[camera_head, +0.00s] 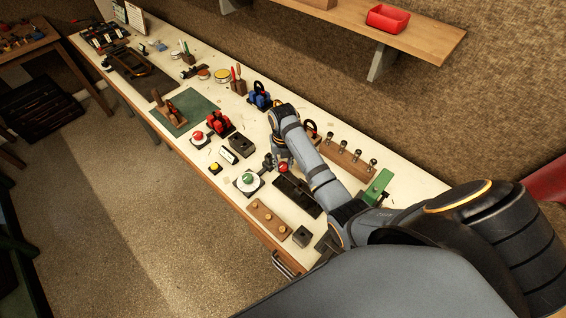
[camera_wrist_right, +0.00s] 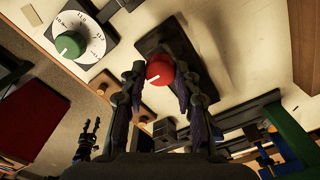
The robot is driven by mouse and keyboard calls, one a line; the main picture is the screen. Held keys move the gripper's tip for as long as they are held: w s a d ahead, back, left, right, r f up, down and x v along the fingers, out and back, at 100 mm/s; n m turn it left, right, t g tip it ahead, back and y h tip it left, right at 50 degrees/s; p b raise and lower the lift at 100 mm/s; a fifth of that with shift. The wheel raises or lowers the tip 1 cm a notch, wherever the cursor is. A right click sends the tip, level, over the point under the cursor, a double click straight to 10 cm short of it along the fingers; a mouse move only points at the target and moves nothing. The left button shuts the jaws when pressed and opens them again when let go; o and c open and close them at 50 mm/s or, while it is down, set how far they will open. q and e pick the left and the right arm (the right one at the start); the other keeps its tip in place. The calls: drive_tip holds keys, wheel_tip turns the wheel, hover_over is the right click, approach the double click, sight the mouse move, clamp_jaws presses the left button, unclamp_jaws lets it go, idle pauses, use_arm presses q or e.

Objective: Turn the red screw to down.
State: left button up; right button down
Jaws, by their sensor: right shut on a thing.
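The red screw (camera_wrist_right: 159,69) is a round red knob with a white mark on its face, over a dark plate (camera_wrist_right: 178,42). In the right wrist view its mark points down and to the left. My right gripper (camera_wrist_right: 159,80) has its two fingers on either side of the knob and is shut on it. In the head view the red screw (camera_head: 283,167) shows beside my right gripper (camera_head: 275,163) at the black block on the bench. A small dark gripper shape (camera_wrist_right: 90,138), apparently my left one, stands at the lower left of the wrist view; its jaws are unclear.
A green knob on a white dial (camera_head: 247,180) stands close by on the left. A wooden block with brass knobs (camera_head: 268,219) lies in front. A wooden rack with metal pegs (camera_head: 345,160) and a green stand (camera_head: 379,185) are to the right.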

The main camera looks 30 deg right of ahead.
sight(283, 165)
drive_tip(key=shift+n, duration=0.3)
idle(0.4)
drive_tip(key=c, duration=1)
unclamp_jaws()
drive_tip(key=shift+r, duration=0.1)
wheel_tip(283, 165, up, 7)
drive_tip(key=shift+r, duration=0.2)
drive_tip(key=shift+f, duration=0.1)
